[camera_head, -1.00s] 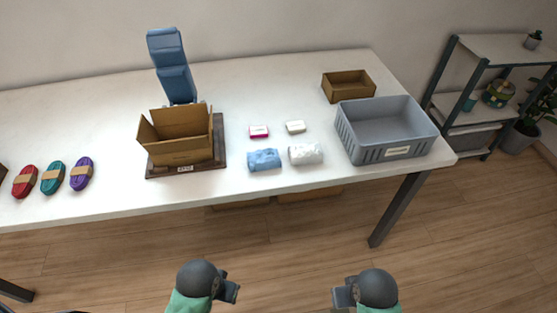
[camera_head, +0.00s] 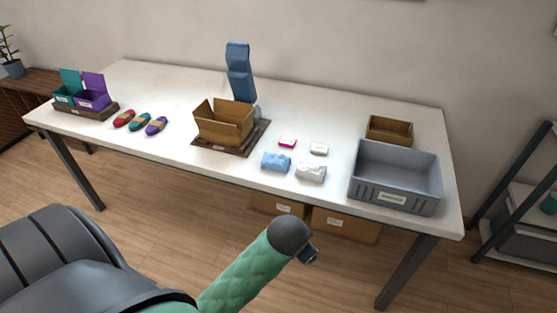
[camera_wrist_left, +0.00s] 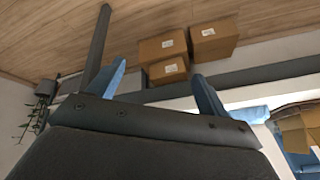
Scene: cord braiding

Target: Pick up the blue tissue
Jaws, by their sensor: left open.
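The blue tissue (camera_head: 276,162) is a soft, light blue pack lying on the white table near its front edge. A white tissue pack (camera_head: 311,172) lies just right of it. My left gripper (camera_head: 311,254) is in front of the table, below and apart from the blue tissue. In the left wrist view my left gripper (camera_wrist_left: 160,88) shows its two blue-tipped fingers spread, with nothing between them. My right gripper is not in view.
A small pink item (camera_head: 287,142) and a small white box (camera_head: 319,149) lie behind the tissues. An open cardboard box (camera_head: 224,126) stands to the left, a grey bin (camera_head: 394,195) to the right. Cardboard boxes (camera_head: 345,224) sit under the table (camera_head: 180,90).

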